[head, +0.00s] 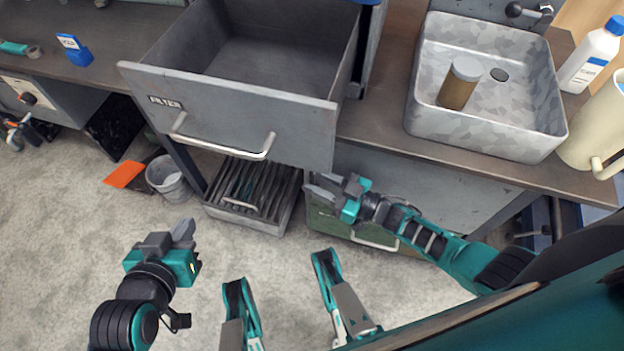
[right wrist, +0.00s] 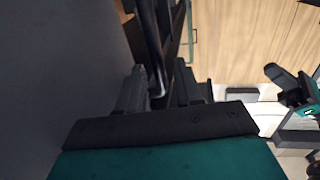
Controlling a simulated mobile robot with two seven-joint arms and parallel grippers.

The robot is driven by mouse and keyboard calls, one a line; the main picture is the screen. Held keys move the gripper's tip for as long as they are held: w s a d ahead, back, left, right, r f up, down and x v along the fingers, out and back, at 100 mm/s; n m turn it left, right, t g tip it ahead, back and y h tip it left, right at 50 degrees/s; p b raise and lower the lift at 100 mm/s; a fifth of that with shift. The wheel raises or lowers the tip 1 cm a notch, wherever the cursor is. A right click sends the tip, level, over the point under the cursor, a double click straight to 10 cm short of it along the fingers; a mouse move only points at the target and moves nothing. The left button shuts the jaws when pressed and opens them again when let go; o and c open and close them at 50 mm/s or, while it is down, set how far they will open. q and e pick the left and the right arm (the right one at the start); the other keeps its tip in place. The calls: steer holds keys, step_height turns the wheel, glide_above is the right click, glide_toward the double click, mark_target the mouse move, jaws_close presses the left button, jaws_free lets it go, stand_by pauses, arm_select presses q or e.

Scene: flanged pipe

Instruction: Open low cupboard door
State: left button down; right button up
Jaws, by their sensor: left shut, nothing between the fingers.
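The low cupboard door appears to be the grey front (head: 430,185) under the counter, below the sink. My right gripper (head: 317,186) is at its left end, fingers parted. In the right wrist view a dark bar, likely a handle (right wrist: 151,45), runs down between the parted fingers (right wrist: 160,95), beside a grey panel (right wrist: 60,70). I cannot tell whether the fingers touch the bar. In the head view any handle there is hidden or too small to make out. My left gripper (head: 186,232) is shut and empty above the floor, apart from the furniture.
A grey drawer (head: 235,115) labelled FILTER stands pulled out above a low slatted crate (head: 245,225). A green box (head: 330,225) with a pale handle is below my right gripper. A bucket (head: 168,178) and orange sheet (head: 124,174) lie left. Open floor is in front.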

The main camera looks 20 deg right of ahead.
steer(key=shift+x, duration=0.9)
jaws_close()
